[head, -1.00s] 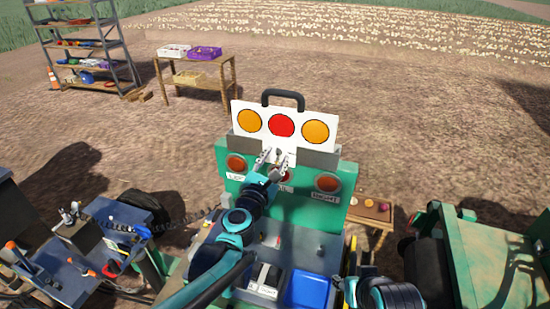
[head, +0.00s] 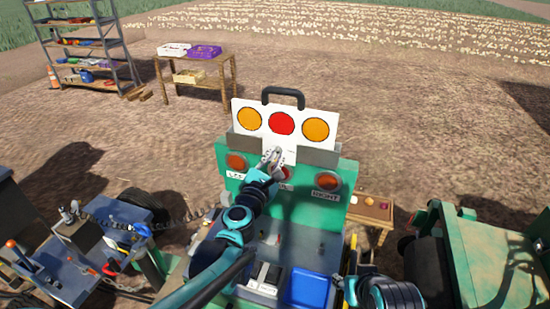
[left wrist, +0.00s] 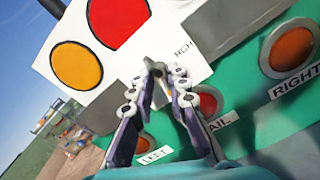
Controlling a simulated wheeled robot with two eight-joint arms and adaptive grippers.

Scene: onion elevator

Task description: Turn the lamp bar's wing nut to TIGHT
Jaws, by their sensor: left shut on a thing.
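The lamp bar (head: 282,124) is a white board with two amber lamps, one red lamp and a black handle, upright on the green panel (head: 310,208). It also shows tilted in the left wrist view (left wrist: 118,22). My left gripper (head: 277,153) is at the board's lower tab, its fingers closed together in the left wrist view (left wrist: 154,68). It is shut on the wing nut, which the fingertips almost wholly hide. Part of a printed word shows beside them; no TIGHT mark is readable. My right arm is at the bottom right; its gripper's fingers cannot be made out.
Round lamps labelled LEFT and RIGHT (head: 327,181) sit on the green panel, with a partly hidden one between. A blue bin (head: 307,287) lies below. A small wooden table (head: 372,208) stands right, a tool cart (head: 75,250) left. Grey brackets flank the board's tab.

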